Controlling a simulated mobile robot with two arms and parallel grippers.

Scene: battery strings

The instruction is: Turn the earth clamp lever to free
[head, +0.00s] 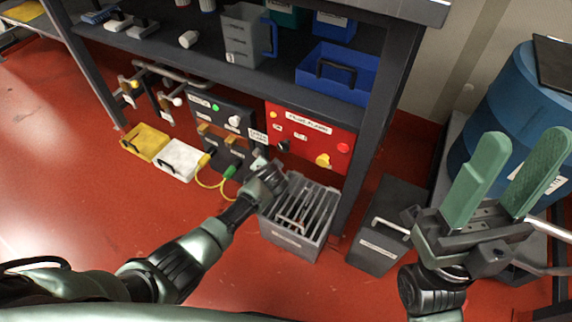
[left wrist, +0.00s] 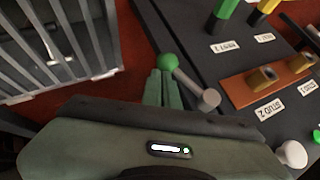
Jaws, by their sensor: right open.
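The earth clamp lever shows in the left wrist view as a grey shaft with a green ball knob (left wrist: 167,62), slanting down right to a grey pivot (left wrist: 208,99) on a dark panel. My left gripper (left wrist: 164,78) has its green fingers close together, with their tips right at the knob. I cannot tell whether they touch it. In the head view my left gripper (head: 270,172) is low in front of the panel under the bench, and the lever is mostly hidden by it. My right gripper (head: 502,178) is open and empty at the right.
A grey slatted crate (head: 290,240) stands right below my left gripper. Two copper studs (left wrist: 265,75) and green and yellow plugs are close to the lever. A red panel (head: 310,128), a dark box (head: 380,225) and a blue drum (head: 510,90) stand to the right.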

